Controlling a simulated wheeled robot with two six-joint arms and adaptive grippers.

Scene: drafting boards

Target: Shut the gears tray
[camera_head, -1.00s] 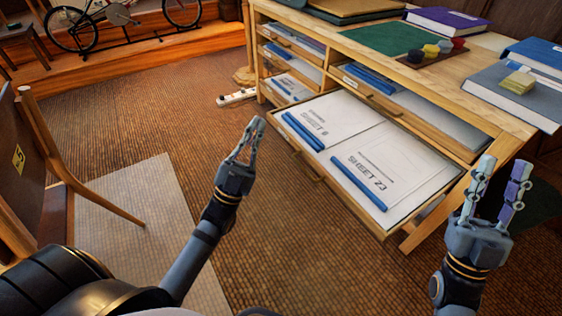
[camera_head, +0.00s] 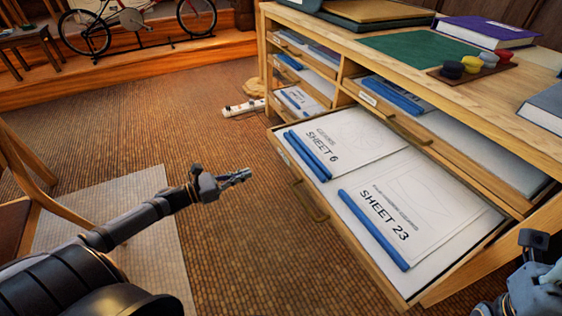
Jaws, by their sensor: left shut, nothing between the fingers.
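The wide bottom tray (camera_head: 450,262) of the wooden cabinet is pulled far out. It holds two printed sheets, SHEET 6 (camera_head: 350,140) and SHEET 23 (camera_head: 415,200), with blue rods lying by them. The small print on the sheets is too fine to read surely. Its front has a bar handle (camera_head: 309,201). My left gripper (camera_head: 243,175) is shut and empty, left of the tray front and apart from it, pointing right toward it. My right gripper (camera_head: 537,243) is at the lower right edge, partly cut off, and its jaws are unclear.
Above the tray is another wide drawer with a handle (camera_head: 394,122), holding blue rods and paper. Narrow shelves are at left. The cabinet top bears a purple book (camera_head: 487,32) and a green mat (camera_head: 415,48). A chair (camera_head: 22,165) stands left. The floor before the tray is clear.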

